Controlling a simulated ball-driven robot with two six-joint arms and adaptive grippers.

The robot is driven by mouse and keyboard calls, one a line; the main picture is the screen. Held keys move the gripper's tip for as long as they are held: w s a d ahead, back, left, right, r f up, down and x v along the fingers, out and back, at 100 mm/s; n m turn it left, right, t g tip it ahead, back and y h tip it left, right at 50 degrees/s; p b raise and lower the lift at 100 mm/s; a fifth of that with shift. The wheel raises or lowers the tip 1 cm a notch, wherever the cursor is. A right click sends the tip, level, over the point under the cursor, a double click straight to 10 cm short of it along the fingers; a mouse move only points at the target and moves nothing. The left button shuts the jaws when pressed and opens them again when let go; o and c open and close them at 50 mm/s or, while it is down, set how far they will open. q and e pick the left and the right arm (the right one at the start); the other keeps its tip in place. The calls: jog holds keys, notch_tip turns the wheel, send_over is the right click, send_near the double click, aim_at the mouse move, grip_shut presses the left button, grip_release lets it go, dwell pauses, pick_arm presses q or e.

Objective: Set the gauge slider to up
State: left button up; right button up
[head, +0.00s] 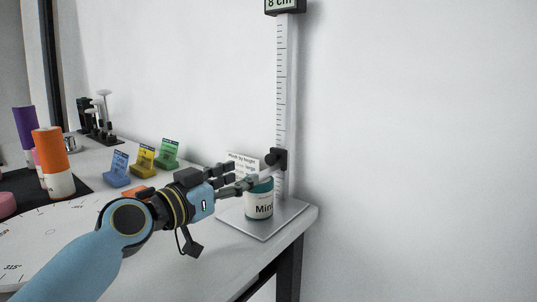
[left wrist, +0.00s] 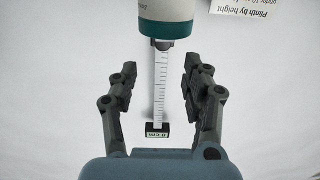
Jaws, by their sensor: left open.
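The height gauge is a pale upright post (head: 282,80) with ruler marks and a dark display at its top reading "8 cm" (head: 285,4). Its black slider (head: 277,158) sits low on the post, just above a white jar with a teal lid (head: 259,205) labelled "Min…". My left gripper (head: 245,178) is open beside the jar's lid, to the left of and below the slider. In the left wrist view the open fingers (left wrist: 160,85) show empty, with the ruled post (left wrist: 159,90) seen between them and the jar (left wrist: 166,15) at the top edge. My right gripper is not in view.
The jar stands on the gauge's pale base plate (head: 290,217) at the table corner. A white card (head: 240,160) stands behind my gripper. Blue, yellow and green holders (head: 143,160), a turntable (head: 40,240) and orange and purple cylinders (head: 49,150) are at left.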

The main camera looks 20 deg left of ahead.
aim_at(269, 161)
pick_arm(q)
jog(key=x, duration=0.7)
jog(key=shift+w+a+r, duration=0.1)
jog(key=shift+w, duration=0.25)
jog(key=b+x, duration=0.1)
jog(key=x, duration=0.2)
jog(key=shift+w, duration=0.4)
jog(key=c, duration=0.6)
grip_shut()
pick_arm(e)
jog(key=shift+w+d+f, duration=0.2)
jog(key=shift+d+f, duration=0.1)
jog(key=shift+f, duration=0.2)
